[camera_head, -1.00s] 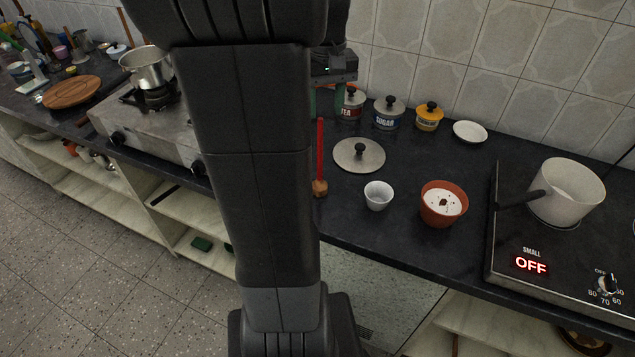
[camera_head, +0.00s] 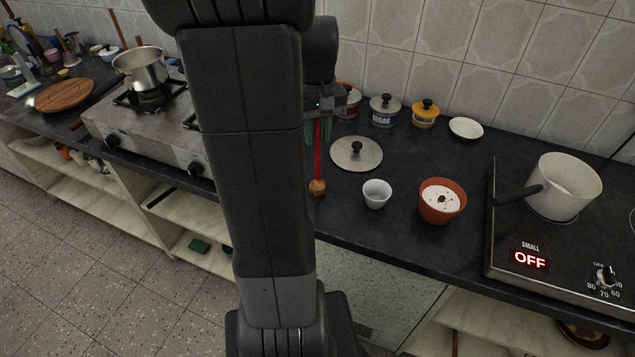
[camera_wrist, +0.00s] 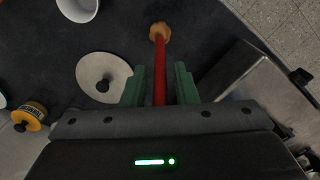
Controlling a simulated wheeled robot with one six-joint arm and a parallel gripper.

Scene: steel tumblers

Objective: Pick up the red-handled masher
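The red-handled masher (camera_head: 317,164) lies on the dark countertop, its wooden end towards the counter's front edge. In the wrist view its red handle (camera_wrist: 160,72) runs up the middle, with the round wooden end at the top. My gripper (camera_head: 318,137) is over the far part of the handle. In the wrist view its two green fingers (camera_wrist: 160,84) are apart, one on each side of the handle, with a gap showing on both sides. The gripper body hides the handle's far end.
A metal lid (camera_head: 356,154) lies close to the right of the masher. A white cup (camera_head: 377,194) and a terracotta pot (camera_head: 442,202) stand further right. Lidded jars (camera_head: 384,112) stand along the wall. The stove (camera_head: 150,125) is to the left.

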